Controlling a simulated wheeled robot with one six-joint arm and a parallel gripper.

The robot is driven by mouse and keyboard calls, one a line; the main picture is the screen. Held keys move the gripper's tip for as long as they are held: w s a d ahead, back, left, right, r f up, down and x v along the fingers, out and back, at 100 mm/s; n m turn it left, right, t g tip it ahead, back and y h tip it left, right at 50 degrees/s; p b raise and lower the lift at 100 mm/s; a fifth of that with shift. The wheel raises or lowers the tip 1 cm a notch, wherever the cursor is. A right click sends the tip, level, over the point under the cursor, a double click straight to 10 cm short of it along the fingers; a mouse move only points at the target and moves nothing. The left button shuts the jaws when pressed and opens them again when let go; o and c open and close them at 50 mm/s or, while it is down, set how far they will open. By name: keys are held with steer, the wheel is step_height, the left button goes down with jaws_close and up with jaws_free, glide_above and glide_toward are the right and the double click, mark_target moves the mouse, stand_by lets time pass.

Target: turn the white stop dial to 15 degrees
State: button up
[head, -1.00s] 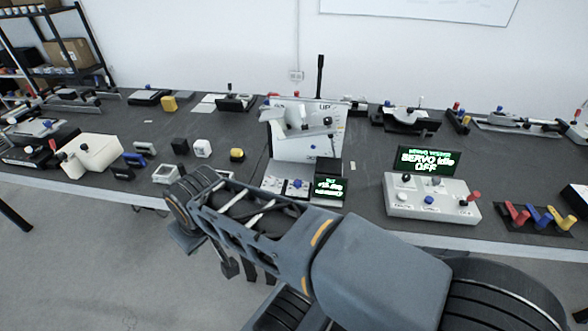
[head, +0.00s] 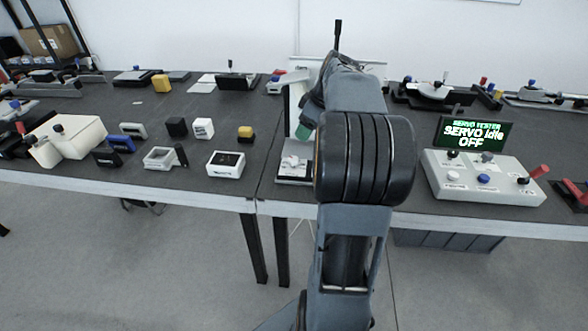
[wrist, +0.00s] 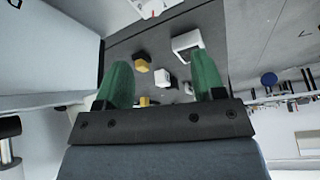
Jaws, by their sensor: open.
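I cannot clearly make out the white stop dial in either view. An upright white panel (head: 296,95) stands on the table, mostly hidden behind my arm. My gripper (wrist: 163,78) is open, with its two green fingers apart and nothing held between them. In the head view, part of the gripper (head: 303,131) shows in front of the panel, left of my arm. The wrist view looks past the fingers at small blocks on the dark table, apart from the gripper.
Left of the panel are a yellow-topped block (head: 245,134), a white block (head: 203,128), a black block (head: 176,127) and a white-framed box (head: 225,164).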

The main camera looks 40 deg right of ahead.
mark_target(293, 158)
steer(key=x, duration=0.4)
steer(key=d+b+x, duration=0.1)
steer(key=x, duration=0.9)
steer(key=shift+d+f+b, duration=0.1)
steer(key=shift+d+b, duration=0.05)
steer(key=shift+b, duration=0.15)
steer(key=c, duration=0.9)
